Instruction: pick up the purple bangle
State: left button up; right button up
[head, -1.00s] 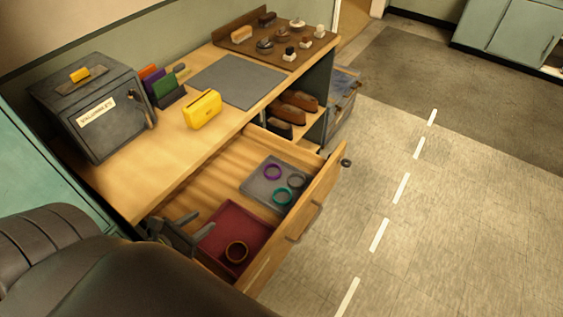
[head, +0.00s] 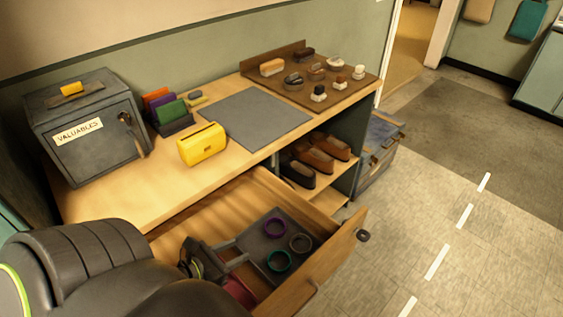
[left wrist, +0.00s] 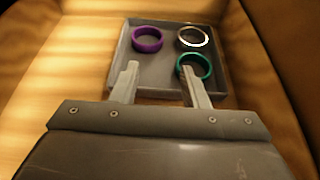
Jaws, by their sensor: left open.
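The purple bangle (head: 275,235) lies in a grey tray (head: 252,243) inside the open drawer. In the left wrist view the purple bangle (left wrist: 147,48) is at the tray's (left wrist: 162,68) far left, with a silver bangle (left wrist: 194,46) to its right. A teal bangle (left wrist: 194,78) lies nearer, close to the right fingertip, which partly overlaps it. My left gripper (head: 242,252) is open and empty, its fingers reaching over the tray's near edge. In the left wrist view the gripper (left wrist: 159,70) points toward the bangles, short of the purple one. My right gripper is not in view.
The drawer front (head: 325,262) with its knob bounds the drawer on the right. A dark red tray (head: 240,291) shows partly behind my arm.

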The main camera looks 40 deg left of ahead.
pick_arm(q)
send_near(285, 228)
jog(key=shift+p+x, duration=0.45)
jog(key=shift+x, duration=0.35)
jog(key=shift+b+x, duration=0.45)
jog(key=shift+x, duration=2.85)
jog(key=shift+a+f, duration=0.1)
jog(key=shift+a, duration=0.05)
jog(key=shift+c, duration=0.3)
grip_shut()
